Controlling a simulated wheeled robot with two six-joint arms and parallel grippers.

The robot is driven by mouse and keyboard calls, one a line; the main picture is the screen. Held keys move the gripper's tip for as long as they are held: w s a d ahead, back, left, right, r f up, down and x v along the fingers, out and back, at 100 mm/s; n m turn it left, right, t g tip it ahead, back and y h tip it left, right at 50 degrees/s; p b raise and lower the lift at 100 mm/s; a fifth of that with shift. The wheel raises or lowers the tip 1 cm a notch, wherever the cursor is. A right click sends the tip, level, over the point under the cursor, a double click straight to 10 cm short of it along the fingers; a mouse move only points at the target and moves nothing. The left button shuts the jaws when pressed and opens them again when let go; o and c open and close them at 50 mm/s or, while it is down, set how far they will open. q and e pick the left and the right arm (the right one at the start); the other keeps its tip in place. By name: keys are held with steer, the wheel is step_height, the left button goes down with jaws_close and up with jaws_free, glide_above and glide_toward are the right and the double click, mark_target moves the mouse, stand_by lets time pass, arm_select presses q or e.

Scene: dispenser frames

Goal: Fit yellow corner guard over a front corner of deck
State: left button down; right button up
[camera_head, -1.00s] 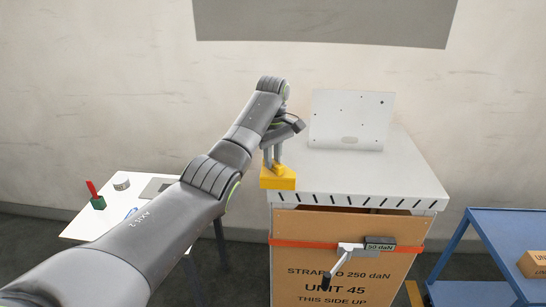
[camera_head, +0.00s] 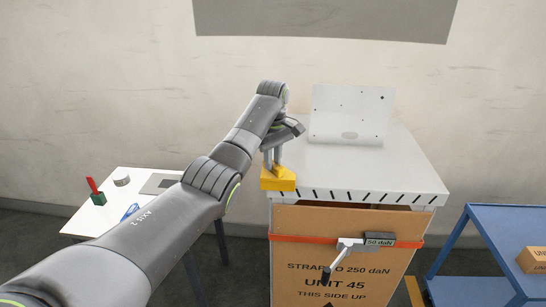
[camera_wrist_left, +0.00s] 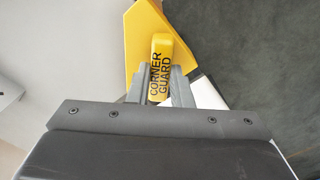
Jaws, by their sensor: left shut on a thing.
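The yellow corner guard (camera_head: 278,181) is at the front left corner of the white deck (camera_head: 410,172). My left gripper (camera_head: 272,164) is shut on the guard's upright tab from above. In the left wrist view the tab of the corner guard (camera_wrist_left: 161,70) reads "CORNER GUARD" and sits between the two fingers of my left gripper (camera_wrist_left: 160,88). The guard covers the deck's corner from above; whether it is fully seated cannot be told. My right gripper is not in view.
Below the deck is a cardboard box (camera_head: 335,275) with an orange strap (camera_head: 300,238) and a tensioner (camera_head: 350,246). A white side table (camera_head: 95,220) stands at left, a blue cart (camera_head: 500,235) at right. A white upright panel (camera_head: 350,110) stands on the deck's back.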

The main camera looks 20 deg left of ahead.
arm_select(q)
steer(key=shift+f, duration=1.05)
steer(key=shift+f, duration=0.1)
steer(key=c, duration=1.2)
jaws_free()
steer(key=shift+c, duration=0.2)
